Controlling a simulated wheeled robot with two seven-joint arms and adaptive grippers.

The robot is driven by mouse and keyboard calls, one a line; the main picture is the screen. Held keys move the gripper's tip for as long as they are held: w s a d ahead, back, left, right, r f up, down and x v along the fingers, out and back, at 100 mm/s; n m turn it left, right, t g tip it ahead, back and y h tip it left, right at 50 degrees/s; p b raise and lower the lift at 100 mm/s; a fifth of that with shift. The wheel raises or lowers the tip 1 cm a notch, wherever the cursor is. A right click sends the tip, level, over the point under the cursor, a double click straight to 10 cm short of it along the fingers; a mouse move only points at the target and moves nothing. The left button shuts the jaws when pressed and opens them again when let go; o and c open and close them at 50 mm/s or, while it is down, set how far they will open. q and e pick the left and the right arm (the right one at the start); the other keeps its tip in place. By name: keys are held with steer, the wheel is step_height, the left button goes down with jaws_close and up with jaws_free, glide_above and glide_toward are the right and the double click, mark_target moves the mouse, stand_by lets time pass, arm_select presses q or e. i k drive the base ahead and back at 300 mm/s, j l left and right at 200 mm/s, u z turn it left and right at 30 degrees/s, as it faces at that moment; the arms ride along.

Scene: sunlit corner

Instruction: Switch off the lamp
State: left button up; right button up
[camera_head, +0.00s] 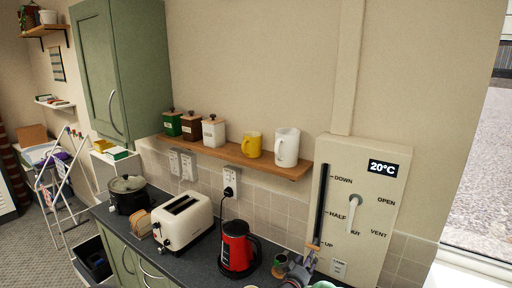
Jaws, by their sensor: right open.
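I see no lamp that I can make out in this view. My right gripper (303,265) is open at the bottom edge, just left of that plate and below the slider's wooden handle (312,247). I cannot tell whether it touches anything. My left gripper is out of view.
A red kettle (236,247), a cream toaster (183,221) and a dark pot (128,195) stand on the dark counter. A wooden shelf (225,149) above holds canisters and mugs. Wall sockets (231,181) sit below it. A window is at the far right.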

mark_target(337, 270)
steer(key=k+j, duration=0.1)
steer(key=j, duration=0.65)
steer(key=k+j, duration=0.1)
steer(key=j, duration=0.65)
